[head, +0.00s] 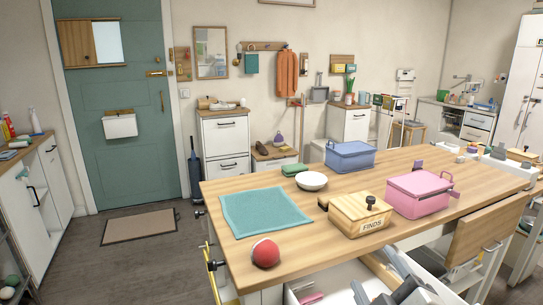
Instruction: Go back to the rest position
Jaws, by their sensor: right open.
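My right gripper (380,279) shows at the bottom edge, right of centre, as grey parts in front of the near side of the wooden table (300,258). Its fingers are apart and I see nothing between them. It is below the tabletop in the picture, over an open white drawer (340,270). The rest of the right arm is mostly cut off by the frame. My left gripper is not in view.
On the table are a teal mat (265,212), a red and white ball (265,253), a white bowl (312,181), a wooden FINDS box (360,213), a pink box (420,193) and a blue basket (350,156). Open floor (140,262) lies to the left.

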